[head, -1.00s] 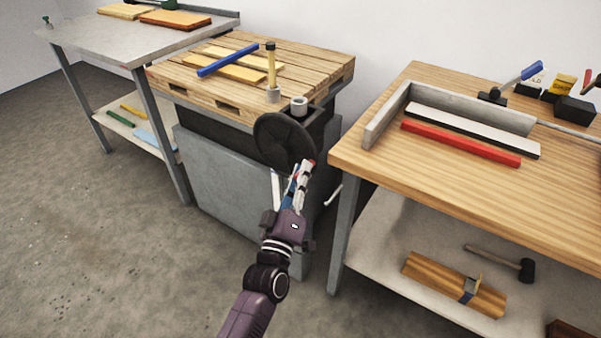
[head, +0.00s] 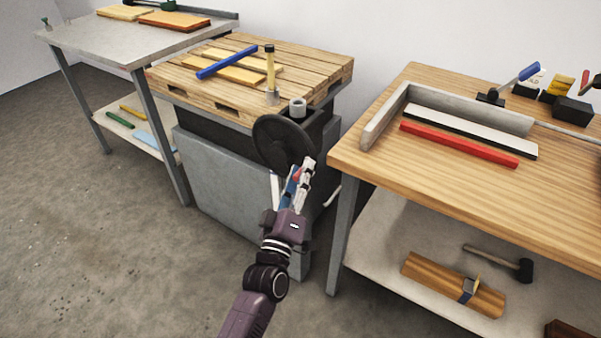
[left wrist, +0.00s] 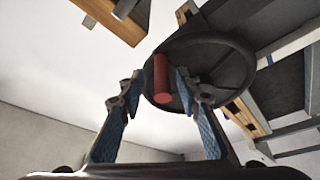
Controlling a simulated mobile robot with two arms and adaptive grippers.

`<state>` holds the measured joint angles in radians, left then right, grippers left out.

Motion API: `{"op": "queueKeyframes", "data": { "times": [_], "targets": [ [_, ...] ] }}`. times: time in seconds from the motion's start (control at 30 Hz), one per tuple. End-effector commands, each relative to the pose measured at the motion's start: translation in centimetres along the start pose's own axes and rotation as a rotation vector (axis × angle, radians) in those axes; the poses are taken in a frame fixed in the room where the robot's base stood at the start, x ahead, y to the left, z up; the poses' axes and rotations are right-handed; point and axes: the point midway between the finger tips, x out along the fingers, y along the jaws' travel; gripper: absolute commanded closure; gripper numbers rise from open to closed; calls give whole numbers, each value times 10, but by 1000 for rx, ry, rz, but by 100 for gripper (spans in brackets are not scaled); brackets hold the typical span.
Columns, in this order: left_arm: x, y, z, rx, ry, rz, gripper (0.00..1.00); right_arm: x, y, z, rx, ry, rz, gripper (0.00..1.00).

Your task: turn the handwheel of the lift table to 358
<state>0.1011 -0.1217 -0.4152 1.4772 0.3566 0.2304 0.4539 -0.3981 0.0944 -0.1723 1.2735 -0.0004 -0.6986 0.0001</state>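The lift table (head: 215,167) is a grey cabinet under a slatted wooden top. Its dark round handwheel (head: 280,140) is on the right part of its front; it also shows in the left wrist view (left wrist: 235,62). A red handle (left wrist: 161,80) sticks out from the wheel's rim; a bit of it shows in the head view (head: 297,173). My left gripper (head: 292,168) is at the wheel's lower edge. In the left wrist view its blue-padded fingers are apart, with the handle between them and gaps visible. No number readout is legible. My right gripper is out of view.
A wooden workbench (head: 470,120) with a lower shelf stands close on the right. A grey table (head: 110,45) stands on the left. Boards (head: 235,72), a blue bar (head: 228,62) and a hammer-like tool (head: 271,75) lie or stand on the lift table's top. Floor is free in front.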

Motion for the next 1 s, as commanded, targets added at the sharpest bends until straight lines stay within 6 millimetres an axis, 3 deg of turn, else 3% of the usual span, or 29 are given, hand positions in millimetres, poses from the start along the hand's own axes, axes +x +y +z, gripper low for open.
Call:
{"op": "queueKeyframes", "data": {
  "times": [0.27,0.7,1.0],
  "targets": [
    [-18,-2,2,0,-3,-4,68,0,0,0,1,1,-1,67],
    [-103,-1,1,0,-3,-2,68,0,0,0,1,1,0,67],
    [-120,0,0,0,0,1,68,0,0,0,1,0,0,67]
  ]
}}
